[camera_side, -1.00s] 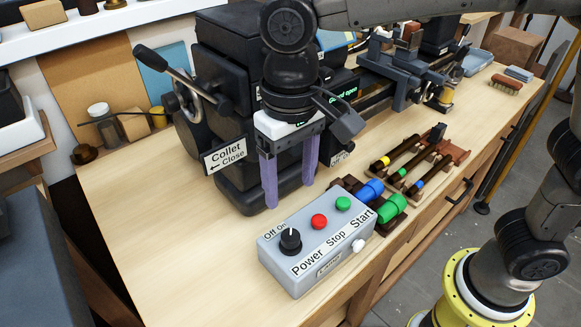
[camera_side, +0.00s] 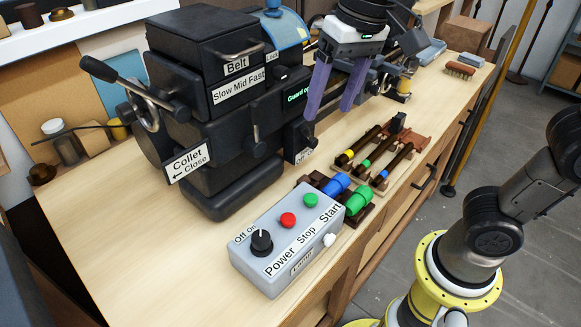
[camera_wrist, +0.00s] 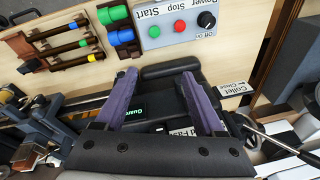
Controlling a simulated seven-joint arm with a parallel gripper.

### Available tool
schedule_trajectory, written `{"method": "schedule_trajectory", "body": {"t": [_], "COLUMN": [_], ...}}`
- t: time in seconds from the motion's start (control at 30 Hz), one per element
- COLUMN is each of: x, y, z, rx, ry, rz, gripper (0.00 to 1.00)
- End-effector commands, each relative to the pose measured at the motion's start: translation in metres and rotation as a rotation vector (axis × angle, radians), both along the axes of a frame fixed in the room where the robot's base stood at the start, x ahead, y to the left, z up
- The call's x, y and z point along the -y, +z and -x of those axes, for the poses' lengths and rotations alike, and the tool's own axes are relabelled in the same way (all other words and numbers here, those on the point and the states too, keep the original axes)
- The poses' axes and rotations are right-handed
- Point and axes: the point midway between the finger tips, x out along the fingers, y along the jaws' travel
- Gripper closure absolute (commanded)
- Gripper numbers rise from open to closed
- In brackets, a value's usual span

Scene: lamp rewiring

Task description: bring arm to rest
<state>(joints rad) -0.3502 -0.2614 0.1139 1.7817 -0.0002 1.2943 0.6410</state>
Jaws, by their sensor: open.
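My gripper (camera_side: 330,113) has two purple fingers, spread apart with nothing between them. In the side view it hangs at the top centre, in front of or above the lathe's right part; its depth is hard to tell. The wrist view shows the fingers (camera_wrist: 159,84) over the black lathe. The black lathe (camera_side: 215,125) carries Belt, Slow Mid Fast and Collet Close labels and a green lit display. The grey control box (camera_side: 283,247) stands at the front with a black knob, a red button and a green button; it also shows in the wrist view (camera_wrist: 155,35).
Blue and green cylinders (camera_side: 357,199) sit in a dark holder behind the box. A wooden rack (camera_side: 380,160) holds several banded tools. A brush (camera_side: 460,69) lies at the far right of the bench. The bench's front left (camera_side: 110,235) is bare.

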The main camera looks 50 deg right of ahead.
Motion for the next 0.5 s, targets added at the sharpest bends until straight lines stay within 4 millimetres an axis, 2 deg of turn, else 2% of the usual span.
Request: {"method": "schedule_trajectory", "body": {"t": [0.03,0.2,0.33,0.5], "x": [0.024,0.075,0.096,0.101], "y": [0.001,-0.019,-0.048,-0.085], "z": [0.015,0.065,0.097,0.116], "rx": [0.041,0.164,0.24,0.277], "ry": [-0.029,-0.038,0.01,0.151], "rz": [-0.005,0.02,0.069,0.132], "gripper": [0.29,0.29,0.29,0.29]}}
